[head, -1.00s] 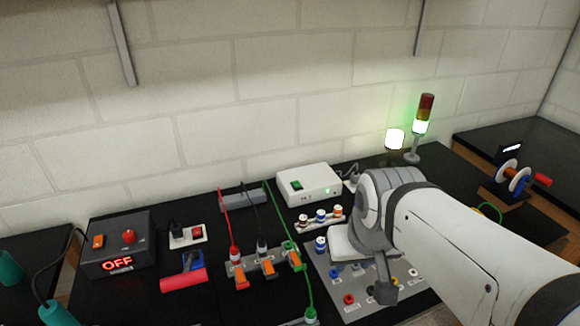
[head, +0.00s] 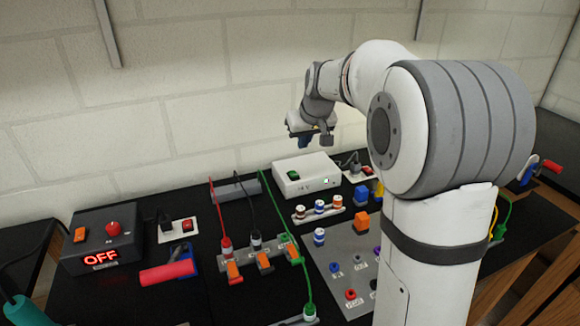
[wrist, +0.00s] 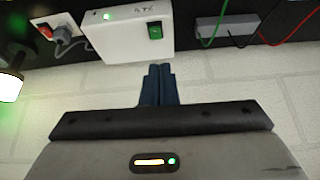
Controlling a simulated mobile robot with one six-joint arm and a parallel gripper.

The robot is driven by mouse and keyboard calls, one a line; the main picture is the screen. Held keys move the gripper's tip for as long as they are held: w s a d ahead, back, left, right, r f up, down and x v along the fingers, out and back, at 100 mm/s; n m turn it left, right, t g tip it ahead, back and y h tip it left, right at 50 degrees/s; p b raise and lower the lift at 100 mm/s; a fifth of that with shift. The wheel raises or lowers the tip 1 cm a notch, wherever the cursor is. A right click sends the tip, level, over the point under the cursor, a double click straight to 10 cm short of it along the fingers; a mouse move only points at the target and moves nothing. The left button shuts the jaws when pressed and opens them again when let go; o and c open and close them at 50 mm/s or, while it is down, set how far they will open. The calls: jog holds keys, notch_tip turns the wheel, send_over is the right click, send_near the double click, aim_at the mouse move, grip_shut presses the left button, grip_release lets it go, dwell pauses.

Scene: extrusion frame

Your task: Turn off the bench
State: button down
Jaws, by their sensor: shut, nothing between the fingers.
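My gripper (head: 305,139) is shut and empty, in the air above and behind the white box (head: 312,171) at the back of the black bench. Its dark blue fingers (wrist: 160,70) are together in the wrist view, pointing towards the box (wrist: 130,22). A green switch (head: 293,176) is on the box; it also shows in the wrist view (wrist: 155,31), close to the fingertips in the picture. A green light (wrist: 107,15) glows on the box. A dark box with a display (head: 101,258) reads OFF at the left, with an orange switch (head: 80,235) and a red knob (head: 113,228).
A socket plate with a red switch (head: 187,225) and a red-handled tool (head: 167,272) lie at left. A grey panel (head: 345,255) is at centre. A lit lamp (wrist: 9,87) is at the wrist view's edge.

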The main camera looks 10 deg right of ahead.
jog(key=w, duration=0.1)
jog(key=w+f, duration=0.1)
jog(key=w, duration=0.2)
jog(key=shift+w+a+f, duration=0.1)
jog(key=shift+w+f, duration=0.1)
jog(key=shift+f, duration=0.05)
jog(key=p, duration=0.1)
send_over(293, 174)
jog(key=f, duration=0.5)
jog(key=s+f, duration=0.1)
jog(key=f, duration=0.2)
jog(key=shift+f, duration=0.25)
jog(key=f, duration=0.3)
jog(key=shift+s+f+p, duration=0.1)
jog(key=shift+s+p, duration=0.25)
jog(key=shift+f, duration=0.5)
jog(key=shift+s, duration=0.1)
jog(key=shift+f, duration=0.1)
